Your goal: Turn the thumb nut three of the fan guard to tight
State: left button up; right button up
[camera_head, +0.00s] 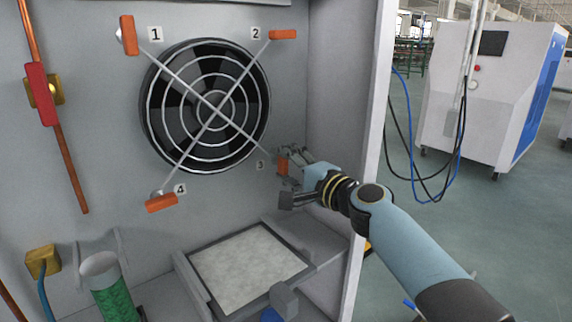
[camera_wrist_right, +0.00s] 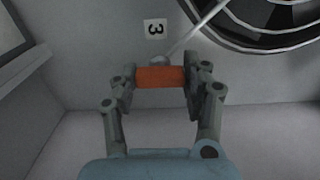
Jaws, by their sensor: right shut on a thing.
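The fan guard (camera_head: 212,110) is a wire grille with crossed rods over a round black fan on the grey back wall; part of it shows in the right wrist view (camera_wrist_right: 218,14). Orange thumb nut three (camera_head: 283,166) is at its lower right corner, beside the label 3. My right gripper (camera_head: 287,162) is at this nut. In the right wrist view its two fingers (camera_wrist_right: 160,80) close on the ends of the orange nut (camera_wrist_right: 160,77), which lies level across the picture. My left gripper is in neither view.
Thumb nuts one (camera_head: 129,35), two (camera_head: 283,35) and four (camera_head: 161,203) sit at the other corners, at differing angles. The cabinet side wall (camera_head: 340,110) stands close to the right of my right gripper. A framed pale panel (camera_head: 248,268) and a green cylinder (camera_head: 112,295) are below.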

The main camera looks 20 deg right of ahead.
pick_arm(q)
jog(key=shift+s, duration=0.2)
pick_arm(e)
jog(key=shift+f, duration=0.1)
jog(key=o, duration=1.2)
jog(key=shift+c, duration=0.2)
jog(key=v, duration=1.2)
